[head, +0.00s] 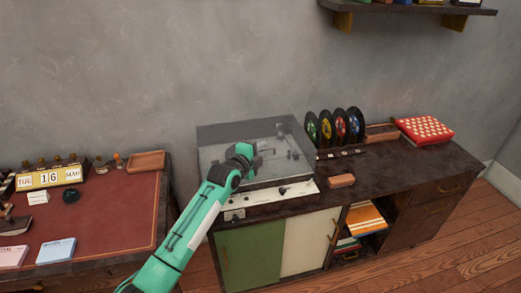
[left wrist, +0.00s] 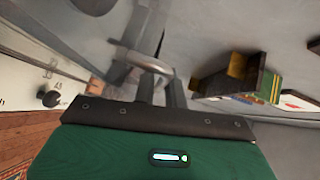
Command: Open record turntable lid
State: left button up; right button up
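The record turntable (head: 268,198) stands on the dark cabinet. Its smoky clear lid (head: 225,137) has the tonearm and several small fittings showing through it. In the left wrist view the two fingers (left wrist: 155,65) are close together beside clear and grey surfaces and a pale ring-like part (left wrist: 148,62). Contact with the lid and the finger gap are unclear. The turntable's front panel with a dark knob (left wrist: 50,98) is at the left there. My right gripper is not in view.
Upright records (head: 340,128) and a red patterned box (head: 424,130) stand right of the turntable. A small brown block (head: 341,181) lies in front. A wall shelf (head: 410,8) hangs above right. A red-topped desk (head: 115,215) is at the left.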

pick_arm(q)
grip_shut()
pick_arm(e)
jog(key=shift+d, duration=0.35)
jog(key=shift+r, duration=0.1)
